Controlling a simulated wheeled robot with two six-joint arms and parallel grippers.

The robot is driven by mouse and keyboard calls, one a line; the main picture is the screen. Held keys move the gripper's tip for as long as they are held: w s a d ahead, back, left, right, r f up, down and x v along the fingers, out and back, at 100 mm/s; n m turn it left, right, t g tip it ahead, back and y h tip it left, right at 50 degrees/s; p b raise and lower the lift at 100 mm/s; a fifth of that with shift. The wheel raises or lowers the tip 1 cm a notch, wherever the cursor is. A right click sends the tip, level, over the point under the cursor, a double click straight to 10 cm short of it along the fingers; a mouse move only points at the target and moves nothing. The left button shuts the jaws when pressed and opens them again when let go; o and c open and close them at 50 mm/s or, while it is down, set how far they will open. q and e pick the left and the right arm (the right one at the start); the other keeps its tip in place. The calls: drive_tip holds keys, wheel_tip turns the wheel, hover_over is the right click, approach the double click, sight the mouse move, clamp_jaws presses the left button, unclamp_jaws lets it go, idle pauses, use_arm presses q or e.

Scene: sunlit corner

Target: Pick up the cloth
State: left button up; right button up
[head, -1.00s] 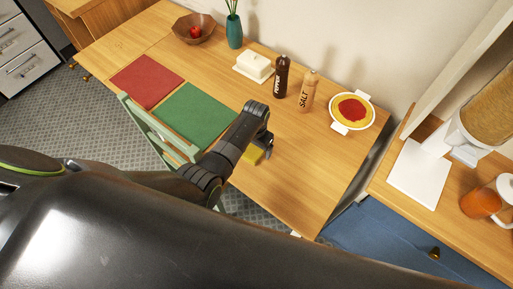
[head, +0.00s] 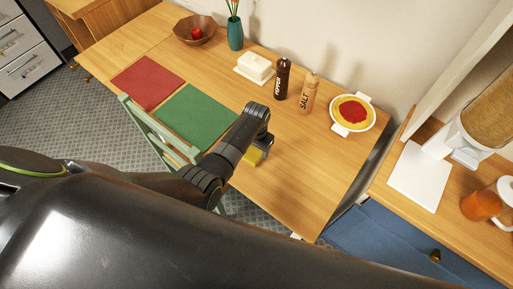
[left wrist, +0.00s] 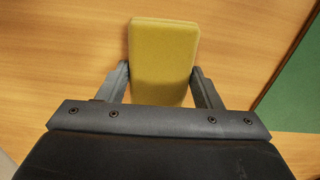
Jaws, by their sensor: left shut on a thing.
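The cloth (left wrist: 163,55) is a yellow, flat, rounded rectangle. In the left wrist view it sits between the two fingers of my left gripper (left wrist: 164,85), which is shut on it. In the head view my left gripper (head: 266,148) is over the front part of the wooden table, to the right of the green placemat. Only a small part of the yellow cloth (head: 252,156) shows there, the rest hidden by the gripper. I cannot tell whether the cloth touches the table. My right gripper is not in view.
The wooden table (head: 310,170) holds green (head: 195,117) and red (head: 147,80) placemats, a butter dish (head: 254,67), pepper (head: 282,80) and salt (head: 308,93) mills, a pie dish (head: 352,113), a teal vase (head: 235,33) and a bowl (head: 194,30). A green chair (head: 150,125) stands at the front edge.

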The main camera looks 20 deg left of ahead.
sight(256, 149)
use_arm(q)
wheel_tip(256, 149, up, 10)
idle(0.6)
drive_tip(key=shift+f, duration=0.1)
